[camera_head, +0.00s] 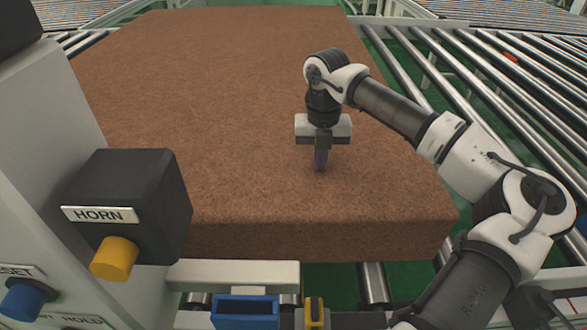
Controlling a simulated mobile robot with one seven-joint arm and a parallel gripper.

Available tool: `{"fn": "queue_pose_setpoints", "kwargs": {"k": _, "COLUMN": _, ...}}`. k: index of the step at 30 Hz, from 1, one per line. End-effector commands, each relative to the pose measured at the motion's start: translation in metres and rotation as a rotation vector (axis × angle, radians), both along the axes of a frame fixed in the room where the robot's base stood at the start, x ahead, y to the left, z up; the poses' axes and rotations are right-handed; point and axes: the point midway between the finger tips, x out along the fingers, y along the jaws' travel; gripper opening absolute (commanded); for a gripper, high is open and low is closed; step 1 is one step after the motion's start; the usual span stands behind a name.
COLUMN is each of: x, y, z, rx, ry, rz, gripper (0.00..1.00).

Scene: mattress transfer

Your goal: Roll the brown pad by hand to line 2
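The brown pad (230,90) is a large, thick, flat slab lying on the roller conveyor, filling the middle of the view. Its near edge faces me and its near right corner is by my arm. My gripper (320,165) points down over the near right part of the pad's top. Its fingers look close together with nothing visible between them. I cannot tell whether the fingertips touch the pad. No marking for line 2 can be read.
Roller conveyors (490,90) run along the right and back. At left a control box carries a black HORN unit (130,205) with a yellow button (114,258) and a blue button (22,299). A blue bracket (245,312) and a pale rail (233,274) stand before the pad.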

Motion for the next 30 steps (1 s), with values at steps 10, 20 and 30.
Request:
{"fn": "queue_pose_setpoints", "kwargs": {"k": 10, "x": 0.0, "y": -0.026, "z": -0.003, "rx": -0.001, "ry": 0.001, "rz": -0.003, "gripper": 0.0}}
{"fn": "queue_pose_setpoints", "kwargs": {"k": 20, "x": 0.0, "y": -0.049, "z": -0.003, "rx": 0.0, "ry": 0.001, "rz": -0.004, "gripper": 0.0}}
{"fn": "queue_pose_setpoints", "kwargs": {"k": 30, "x": 0.0, "y": -0.073, "z": -0.003, "rx": 0.0, "ry": 0.001, "rz": -0.004, "gripper": 0.0}}
